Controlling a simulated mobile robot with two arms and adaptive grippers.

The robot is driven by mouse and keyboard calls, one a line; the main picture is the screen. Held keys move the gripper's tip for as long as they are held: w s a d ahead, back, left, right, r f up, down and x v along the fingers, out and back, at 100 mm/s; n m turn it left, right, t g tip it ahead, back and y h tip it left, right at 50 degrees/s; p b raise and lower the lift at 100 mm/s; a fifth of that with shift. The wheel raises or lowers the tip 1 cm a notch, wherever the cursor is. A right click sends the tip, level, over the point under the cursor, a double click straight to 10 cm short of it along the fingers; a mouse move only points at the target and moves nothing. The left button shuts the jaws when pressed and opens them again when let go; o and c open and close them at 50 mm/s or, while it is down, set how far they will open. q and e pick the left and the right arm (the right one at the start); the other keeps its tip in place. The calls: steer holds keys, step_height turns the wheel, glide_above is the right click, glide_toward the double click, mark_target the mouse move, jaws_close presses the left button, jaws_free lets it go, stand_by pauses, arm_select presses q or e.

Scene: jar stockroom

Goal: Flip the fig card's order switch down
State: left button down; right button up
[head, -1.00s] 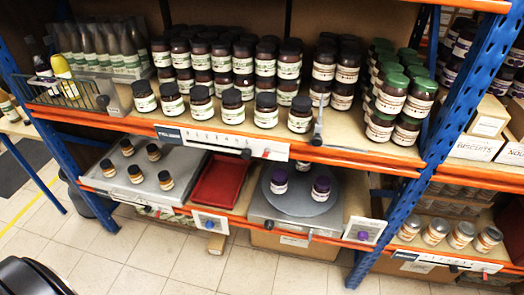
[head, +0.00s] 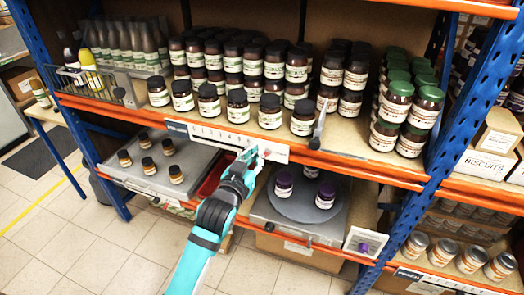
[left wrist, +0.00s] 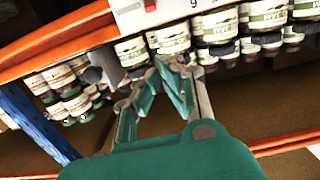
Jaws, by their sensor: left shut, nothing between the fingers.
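A long white card strip (head: 222,137) with a row of numbers runs along the orange edge of the upper shelf. A small red switch (head: 267,152) sits near its right end. I cannot read a fig name or tell the switch's position. My left gripper (head: 250,157) is shut and empty in front of the right part of this card; whether it touches is unclear. In the left wrist view its fingertips (left wrist: 160,68) converge below a white card (left wrist: 165,12) with a red switch (left wrist: 150,5). My right gripper is not in view.
Dark-lidded jars (head: 237,106) stand behind the card, with a divider (head: 320,125) to the right. Below are a grey platform (head: 150,172), a red tray (head: 212,180), a round turntable (head: 300,203) with jars, and a small card (head: 362,241) with a purple knob.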

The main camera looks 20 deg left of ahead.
arm_select(q)
steer(key=p, duration=0.2)
glide_above(265, 156)
steer(key=w, duration=0.2)
steer(key=shift+s+d+f, duration=0.1)
steer(key=shift+s+f, duration=0.1)
steer(key=shift+f, duration=0.05)
steer(key=f, duration=0.1)
steer(key=f+p, duration=0.1)
steer(key=shift+s+f, duration=0.3)
steer(key=shift+s, duration=0.05)
steer(key=shift+s+f, duration=0.5)
steer(key=shift+f, duration=0.2)
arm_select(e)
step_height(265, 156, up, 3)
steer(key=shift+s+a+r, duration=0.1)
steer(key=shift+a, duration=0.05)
arm_select(q)
steer(key=shift+w, duration=0.1)
